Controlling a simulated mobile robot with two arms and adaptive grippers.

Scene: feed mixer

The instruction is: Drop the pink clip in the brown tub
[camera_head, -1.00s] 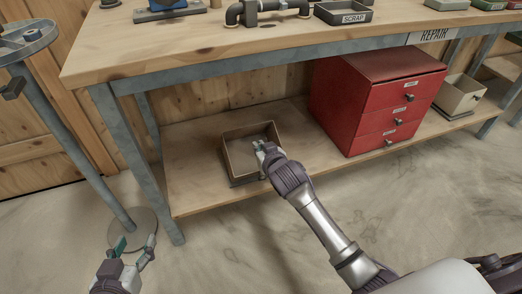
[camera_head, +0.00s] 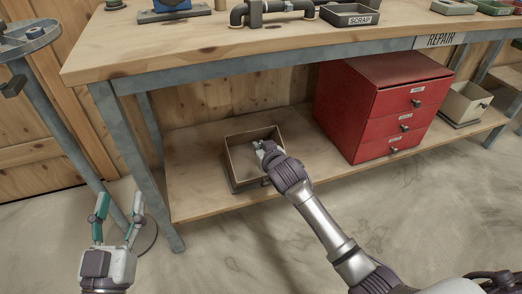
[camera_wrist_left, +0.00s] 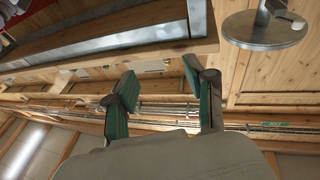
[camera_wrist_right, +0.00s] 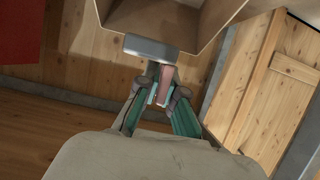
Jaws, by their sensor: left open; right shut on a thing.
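The brown tub (camera_head: 238,171) stands open on the lower shelf of the bench. My right gripper (camera_head: 266,152) is at the tub's right side, with its fingertips over the opening in the head view. In the right wrist view my right gripper (camera_wrist_right: 160,97) is shut on the pink clip (camera_wrist_right: 167,82), which sits between its fingertips. A grey block (camera_wrist_right: 150,48) shows at the clip's far end; I cannot tell whether it is part of the clip. The tub (camera_wrist_right: 211,20) is just beyond. My left gripper (camera_head: 119,212) is open and empty, left of the bench.
A red drawer cabinet (camera_head: 345,110) stands right of the tub on the shelf (camera_head: 195,193). A cream bin (camera_head: 465,103) is farther right. The bench top (camera_head: 215,42) overhangs the shelf. A bench leg (camera_head: 135,165) and a round-topped stand (camera_head: 75,130) are near my left gripper.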

